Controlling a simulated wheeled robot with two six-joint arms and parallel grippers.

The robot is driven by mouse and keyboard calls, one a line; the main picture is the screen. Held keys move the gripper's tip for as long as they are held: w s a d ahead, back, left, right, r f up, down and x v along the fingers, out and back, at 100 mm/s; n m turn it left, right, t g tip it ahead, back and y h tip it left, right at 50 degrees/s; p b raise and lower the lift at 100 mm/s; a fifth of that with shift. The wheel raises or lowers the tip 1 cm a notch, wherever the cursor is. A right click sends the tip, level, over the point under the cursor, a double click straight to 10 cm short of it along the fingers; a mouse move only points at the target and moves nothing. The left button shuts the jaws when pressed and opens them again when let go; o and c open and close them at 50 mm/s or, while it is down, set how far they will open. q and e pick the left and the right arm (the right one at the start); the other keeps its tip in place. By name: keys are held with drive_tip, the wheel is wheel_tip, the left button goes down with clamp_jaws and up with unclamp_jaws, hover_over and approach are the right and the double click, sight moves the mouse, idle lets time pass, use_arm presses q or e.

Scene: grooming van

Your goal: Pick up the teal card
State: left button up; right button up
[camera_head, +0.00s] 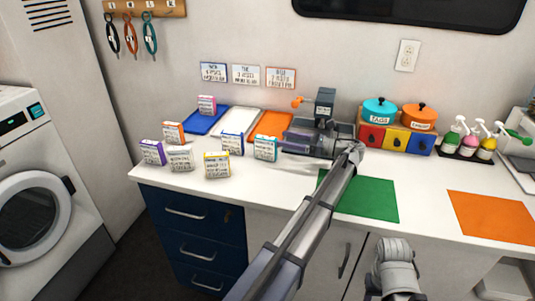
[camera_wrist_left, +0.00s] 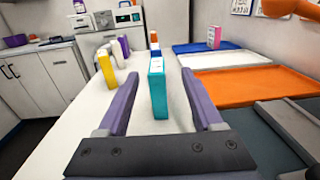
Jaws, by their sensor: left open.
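The teal card (camera_head: 265,148) stands upright on the white counter, in front of the orange tray. In the left wrist view the teal card (camera_wrist_left: 158,92) stands between the two purple fingers. My left gripper (camera_head: 287,144) is low over the counter, just right of the card in the head view. In the left wrist view its fingers (camera_wrist_left: 160,78) are spread, with a gap visible on both sides of the card. Contact does not show. My right gripper is not in view.
Several other cards stand left of the teal one, including yellow (camera_head: 217,165) and blue (camera_head: 232,144). Blue (camera_head: 205,121), white (camera_head: 224,128) and orange (camera_head: 268,130) trays lie behind. A green mat (camera_head: 370,200) lies right. Canisters (camera_head: 380,110) and pump bottles (camera_head: 470,140) stand further right.

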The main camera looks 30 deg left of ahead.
sight(266, 146)
use_arm(q)
drive_tip(key=shift+w+f+b, duration=0.1)
drive_tip(key=shift+f+b, duration=1.4)
drive_tip(key=shift+f, duration=0.4)
drive_tip(key=shift+s+a, duration=0.2)
drive_tip(key=shift+a, duration=0.45)
drive_tip(key=shift+s+a, duration=0.15)
drive_tip(key=shift+a, duration=0.5)
drive_tip(key=shift+s+a+f, duration=0.1)
drive_tip(key=shift+s+a, duration=0.15)
drive_tip(key=shift+a, duration=0.6)
drive_tip(key=shift+s+a, duration=0.25)
drive_tip(key=shift+a, duration=0.55)
drive_tip(key=shift+s+a+f, duration=0.1)
drive_tip(key=shift+s+a, duration=0.15)
drive_tip(key=shift+a, duration=0.6)
clamp_jaws()
